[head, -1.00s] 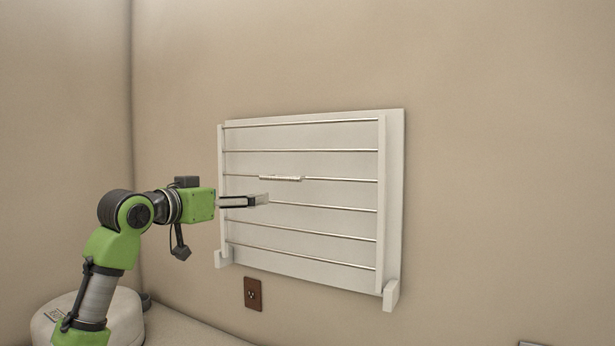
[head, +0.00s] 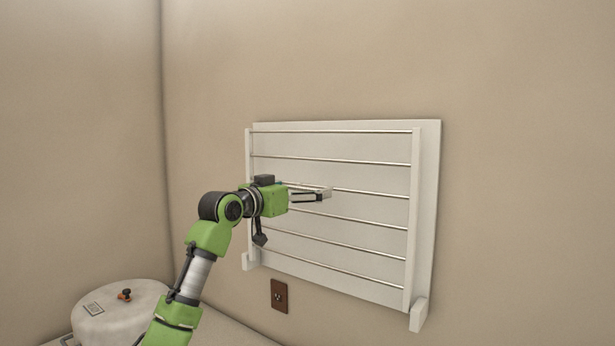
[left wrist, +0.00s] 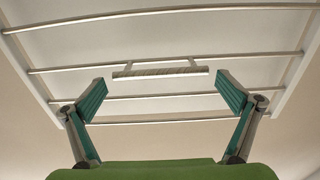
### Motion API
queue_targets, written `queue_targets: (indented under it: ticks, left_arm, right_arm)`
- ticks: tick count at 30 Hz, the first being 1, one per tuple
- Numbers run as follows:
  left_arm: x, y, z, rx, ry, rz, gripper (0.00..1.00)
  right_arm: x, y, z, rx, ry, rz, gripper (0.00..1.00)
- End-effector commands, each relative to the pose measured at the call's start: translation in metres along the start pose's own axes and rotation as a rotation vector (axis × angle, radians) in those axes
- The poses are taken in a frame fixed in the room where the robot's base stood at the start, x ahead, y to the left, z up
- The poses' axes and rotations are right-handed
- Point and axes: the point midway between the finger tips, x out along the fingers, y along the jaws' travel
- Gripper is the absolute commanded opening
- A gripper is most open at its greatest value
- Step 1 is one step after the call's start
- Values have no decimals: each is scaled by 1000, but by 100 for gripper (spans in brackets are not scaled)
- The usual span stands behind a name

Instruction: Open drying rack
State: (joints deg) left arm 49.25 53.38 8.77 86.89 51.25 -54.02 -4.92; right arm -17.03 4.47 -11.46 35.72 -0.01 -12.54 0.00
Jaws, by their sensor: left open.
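The white drying rack (head: 412,220) is mounted on the wall and looks folded flat against its back panel. Thin metal bars run across it. In the left wrist view its small handle (left wrist: 160,72) sits on one of the bars, centred ahead of my gripper. My left gripper (head: 312,195) is in front of the rack's middle and mostly hides the handle in the head view. In the left wrist view my left gripper (left wrist: 163,94) is open. Its two fingers stand either side of the handle, with nothing between them that I can see gripped. My right gripper is not in view.
A brown wall outlet (head: 279,296) is below the rack. A round white lidded container (head: 118,318) stands at the lower left, near the wall corner. The wall right of the rack is bare.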

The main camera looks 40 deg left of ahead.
Motion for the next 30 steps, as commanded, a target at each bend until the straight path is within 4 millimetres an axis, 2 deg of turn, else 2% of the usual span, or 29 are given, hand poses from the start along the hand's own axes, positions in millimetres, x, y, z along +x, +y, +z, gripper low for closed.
queue_targets:
  ticks: [1,6,17,23,30]
  left_arm:
    - [7,0,-4,-3,0,1,100]
    - [22,0,-2,-1,1,0,100]
    - [26,0,1,1,0,-1,100]
    - [26,0,0,1,0,-1,51]
    - [24,0,3,1,9,-1,51]
  right_arm:
    - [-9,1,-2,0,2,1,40]
    - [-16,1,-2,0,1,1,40]
    - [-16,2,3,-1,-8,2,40]
    - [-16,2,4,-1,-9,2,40]
    - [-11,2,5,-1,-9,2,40]
